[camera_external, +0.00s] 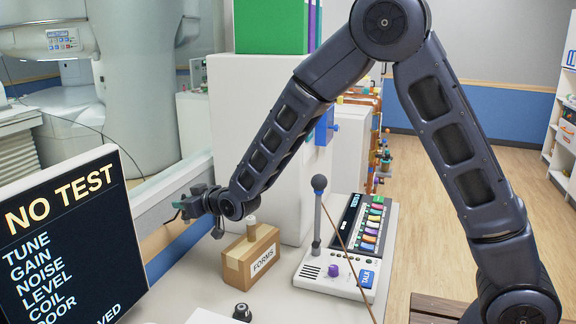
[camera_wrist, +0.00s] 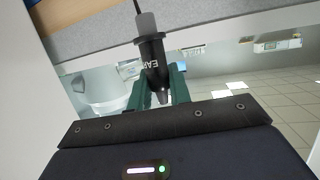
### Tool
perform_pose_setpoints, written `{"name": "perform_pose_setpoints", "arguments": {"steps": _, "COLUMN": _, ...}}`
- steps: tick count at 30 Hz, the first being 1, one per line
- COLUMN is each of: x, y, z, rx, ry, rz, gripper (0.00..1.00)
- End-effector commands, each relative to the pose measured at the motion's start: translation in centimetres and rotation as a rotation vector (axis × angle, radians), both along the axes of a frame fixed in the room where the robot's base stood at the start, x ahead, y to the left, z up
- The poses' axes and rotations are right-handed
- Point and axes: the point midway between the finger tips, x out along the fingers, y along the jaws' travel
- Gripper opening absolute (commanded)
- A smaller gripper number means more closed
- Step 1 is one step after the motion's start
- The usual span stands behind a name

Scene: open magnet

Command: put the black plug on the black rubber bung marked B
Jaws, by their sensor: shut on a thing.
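My gripper (camera_external: 190,207) is raised left of the cardboard box, above the table's far-left side. In the external view the plug is too small to make out clearly. A small round black thing (camera_external: 242,311) stands on the table at the bottom edge. It may be a rubber bung, but I cannot read any letter on it.
A cardboard box marked FORMS (camera_external: 251,256) stands near my gripper, with a pale stub on top. A control console (camera_external: 342,285) with a microphone (camera_external: 318,185) is right of it. A NO TEST screen (camera_external: 75,240) stands at left. A white block (camera_external: 262,125) rises behind.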

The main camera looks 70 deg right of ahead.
Motion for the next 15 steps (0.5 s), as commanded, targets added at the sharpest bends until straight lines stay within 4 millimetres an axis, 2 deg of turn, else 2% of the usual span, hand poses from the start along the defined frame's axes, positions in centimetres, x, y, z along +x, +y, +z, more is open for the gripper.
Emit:
{"name": "perform_pose_setpoints", "arguments": {"steps": 8, "x": -5.3, "y": 1.1, "z": 1.6, "rx": -0.001, "ry": 0.0, "rz": 0.189, "gripper": 0.0}}
{"name": "perform_pose_setpoints", "arguments": {"steps": 15, "x": -11.1, "y": 3.2, "z": 2.1, "rx": -0.002, "ry": -0.001, "rz": 0.377, "gripper": 0.0}}
